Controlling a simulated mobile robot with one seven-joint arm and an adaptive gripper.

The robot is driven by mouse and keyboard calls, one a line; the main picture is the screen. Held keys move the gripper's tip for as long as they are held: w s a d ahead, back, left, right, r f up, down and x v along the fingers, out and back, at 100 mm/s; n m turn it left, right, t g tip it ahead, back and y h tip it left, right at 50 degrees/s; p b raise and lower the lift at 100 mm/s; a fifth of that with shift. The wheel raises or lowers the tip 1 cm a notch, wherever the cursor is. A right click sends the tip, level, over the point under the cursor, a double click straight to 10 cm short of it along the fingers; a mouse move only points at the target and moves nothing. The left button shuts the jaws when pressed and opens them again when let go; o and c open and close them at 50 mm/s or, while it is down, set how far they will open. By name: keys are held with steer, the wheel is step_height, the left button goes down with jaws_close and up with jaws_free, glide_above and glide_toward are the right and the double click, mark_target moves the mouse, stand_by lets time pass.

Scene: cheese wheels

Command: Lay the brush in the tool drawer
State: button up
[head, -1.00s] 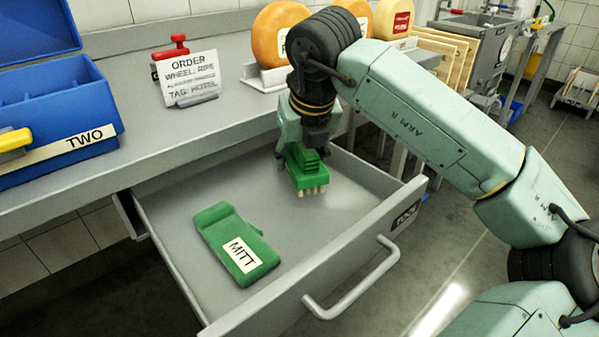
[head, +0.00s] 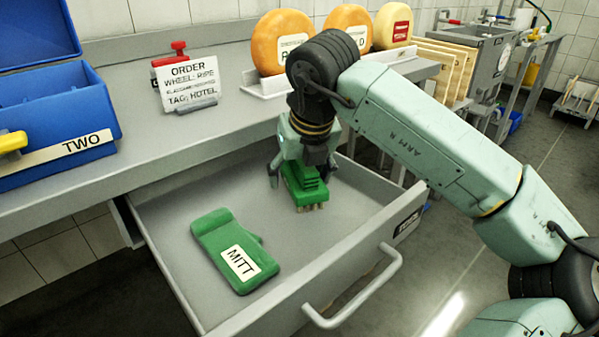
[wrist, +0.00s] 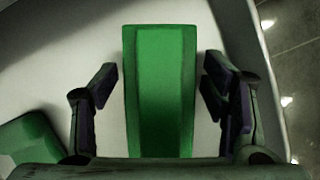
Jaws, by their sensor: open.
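The green brush (head: 305,188) with pale bristles is inside the open tool drawer (head: 350,228), in its back right part, bristles down. It appears to rest on the drawer floor. My gripper (head: 302,174) is open around the brush from above, close to it. In the wrist view the brush (wrist: 160,90) lies between the two spread fingers of my gripper (wrist: 160,100), with a gap on each side. The far side of the brush is partly hidden by the gripper in the head view.
A green mitt (head: 233,252) labelled MITT lies in the drawer, left of the brush. The counter above holds a blue box (head: 50,120) marked TWO, an order sign (head: 188,85) and cheese wheels (head: 283,42). The drawer's right and front walls stand close to my arm.

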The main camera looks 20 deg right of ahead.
steer(key=shift+s+r, duration=0.15)
steer(key=shift+r, duration=0.4)
steer(key=p+v, duration=0.1)
steer(key=v, duration=1)
steer(key=shift+r, duration=0.1)
stand_by(0.6)
